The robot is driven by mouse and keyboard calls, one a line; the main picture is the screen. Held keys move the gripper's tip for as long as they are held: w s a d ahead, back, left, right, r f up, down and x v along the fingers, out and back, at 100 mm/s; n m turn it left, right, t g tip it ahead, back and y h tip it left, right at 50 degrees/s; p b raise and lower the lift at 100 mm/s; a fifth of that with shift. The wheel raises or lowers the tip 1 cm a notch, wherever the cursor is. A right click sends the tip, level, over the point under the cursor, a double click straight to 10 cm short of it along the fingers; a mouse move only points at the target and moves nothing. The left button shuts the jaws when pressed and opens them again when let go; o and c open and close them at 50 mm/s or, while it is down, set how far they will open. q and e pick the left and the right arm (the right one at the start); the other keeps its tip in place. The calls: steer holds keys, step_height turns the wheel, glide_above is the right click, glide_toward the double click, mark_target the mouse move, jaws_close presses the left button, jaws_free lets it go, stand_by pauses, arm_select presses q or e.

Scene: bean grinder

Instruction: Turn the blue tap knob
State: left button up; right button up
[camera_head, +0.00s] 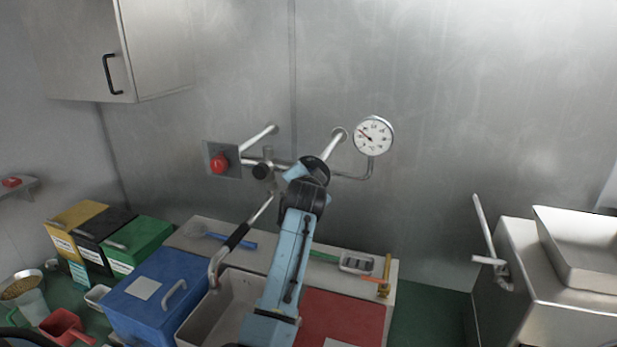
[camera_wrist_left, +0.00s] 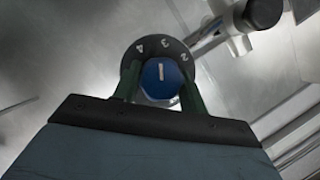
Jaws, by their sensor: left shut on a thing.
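The blue tap knob (camera_wrist_left: 158,90) shows in the left wrist view, with a white line on its face. Around it is a dark dial (camera_wrist_left: 151,46) marked 4, 3 and 2. The white line points roughly at the 3. My left gripper (camera_wrist_left: 160,82) is shut on the knob, one dark green finger on each side. In the head view my blue left arm reaches up to the wall pipes, and my left gripper (camera_head: 306,170) hides most of the knob there. My right gripper is not in view.
A pressure gauge (camera_head: 373,135) and a red button (camera_head: 220,164) are on the wall beside the pipes. A faucet with a black-sleeved spout (camera_head: 238,236) hangs left of my arm, above a sink basin (camera_head: 228,297). Blue (camera_head: 150,295) and green (camera_head: 138,246) bins stand left. A steel machine (camera_head: 545,285) stands right.

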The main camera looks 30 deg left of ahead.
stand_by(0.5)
arm_select(q)
steer(key=o, duration=1)
steer(key=b+v, duration=0.2)
steer(key=v, duration=1.1)
steer(key=shift+s+d+r, duration=0.1)
steer(key=shift+s, duration=0.05)
